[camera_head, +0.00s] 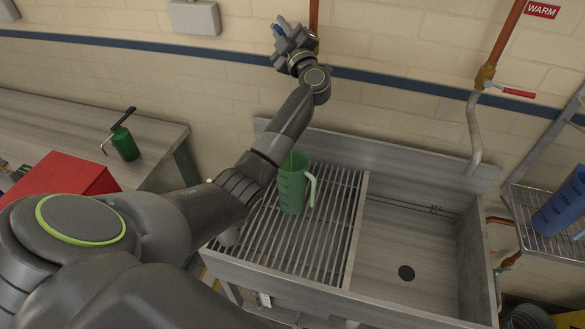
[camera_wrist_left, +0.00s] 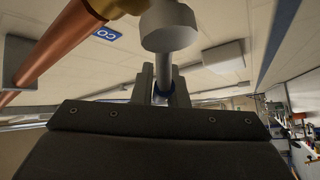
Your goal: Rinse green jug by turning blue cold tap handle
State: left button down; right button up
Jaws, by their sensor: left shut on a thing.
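The green jug (camera_head: 291,188) stands upright on the slatted drain rack (camera_head: 338,240) on the left side of the sink. My left arm reaches past it, up to the wall. My left gripper (camera_head: 284,32) is shut on the blue cold tap handle (camera_head: 277,29), high on the wall beside a copper pipe. In the left wrist view, my left gripper's fingers (camera_wrist_left: 164,88) hold the handle's grey and blue shaft (camera_wrist_left: 162,90). The cold tap's spout is hidden behind my arm. My right gripper is not in view.
A red-handled warm tap (camera_head: 518,92) is on the wall at the right, its spout over the empty sink basin (camera_head: 395,250). A shelf with a blue jug (camera_head: 562,208) stands far right. A green oil can (camera_head: 124,143) and a red box (camera_head: 62,180) are at the left.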

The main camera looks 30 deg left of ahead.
pick_arm(q)
jog(key=shift+a+f+n+g, duration=0.1)
jog(key=shift+f+n+g, duration=0.2)
jog(key=f+n+g+h, duration=0.1)
jog(key=a+f+n+g+h, duration=0.1)
jog(key=f+n, duration=0.1)
jog(key=shift+s+a, duration=0.1)
jog(key=shift+s, duration=0.05)
jog(key=shift+f+n, duration=0.1)
jog(key=shift+n, duration=0.2)
jog(key=shift+a+f+n+g+h, duration=0.1)
jog(key=shift+f+n+g+h, duration=0.5)
jog(key=shift+f+n+h, duration=0.5)
jog(key=c, duration=1.5)
grip_release()
jog(key=shift+o, duration=0.3)
